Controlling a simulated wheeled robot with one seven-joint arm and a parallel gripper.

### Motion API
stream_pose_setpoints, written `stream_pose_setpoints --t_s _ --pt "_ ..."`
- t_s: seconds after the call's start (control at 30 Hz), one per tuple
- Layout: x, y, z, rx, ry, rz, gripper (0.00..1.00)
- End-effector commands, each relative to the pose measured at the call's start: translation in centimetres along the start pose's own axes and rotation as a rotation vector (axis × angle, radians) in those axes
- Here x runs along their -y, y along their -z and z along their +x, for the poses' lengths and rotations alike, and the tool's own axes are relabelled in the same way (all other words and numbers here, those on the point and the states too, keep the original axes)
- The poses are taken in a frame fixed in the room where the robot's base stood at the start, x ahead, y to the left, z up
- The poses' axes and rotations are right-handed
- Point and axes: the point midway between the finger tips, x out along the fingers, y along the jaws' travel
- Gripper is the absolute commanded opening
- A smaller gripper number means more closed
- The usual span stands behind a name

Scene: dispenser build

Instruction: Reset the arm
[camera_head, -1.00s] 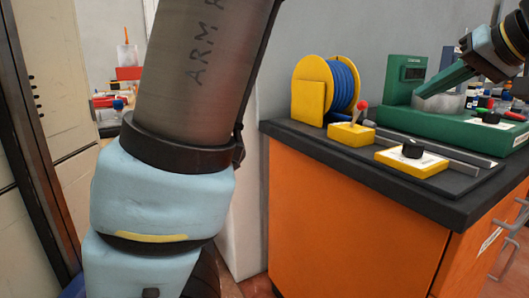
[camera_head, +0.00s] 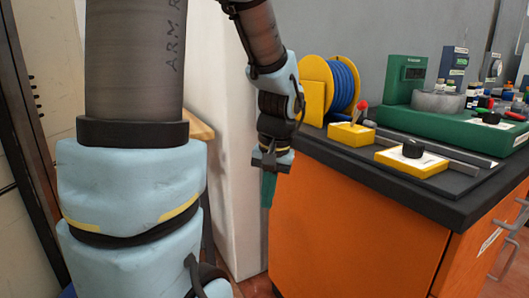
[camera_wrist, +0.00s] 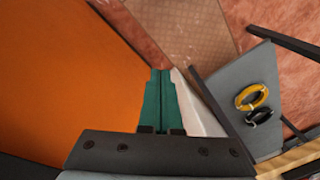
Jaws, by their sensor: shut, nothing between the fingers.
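My gripper (camera_head: 267,190) hangs pointing down in the head view, in front of the left end of the orange cabinet (camera_head: 350,225). Its green fingers are together with nothing between them. In the wrist view the shut green fingers of my gripper (camera_wrist: 161,100) point toward the floor, beside the orange cabinet side (camera_wrist: 60,80). My large upper arm link fills the left of the head view.
The black countertop (camera_head: 455,200) carries a blue hose reel (camera_head: 342,85), a yellow box with a red-knobbed lever (camera_head: 352,133), a yellow knob box (camera_head: 411,158) and a green dispenser base (camera_head: 450,125). A grey surface (camera_wrist: 255,100) with yellow and black rings lies right in the wrist view.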

Motion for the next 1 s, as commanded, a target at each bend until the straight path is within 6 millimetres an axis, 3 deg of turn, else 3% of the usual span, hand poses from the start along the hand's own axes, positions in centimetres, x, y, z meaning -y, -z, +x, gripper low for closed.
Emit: stream_pose_setpoints --t_s 0.1,0.4,0.47,0.77,1.0 --pt "2.4 -1.8 1.7 -0.004 -0.052 -0.059 0.0" --pt "6.2 -5.2 4.4 -0.051 -0.115 -0.173 0.0" --pt "6.2 -4.8 2.4 -0.053 -0.115 -0.161 0.0" --pt "6.8 -4.3 -2.9 -0.051 -0.114 -0.159 0.0" --pt "7.7 -3.7 -10.0 -0.051 -0.114 -0.159 0.0"
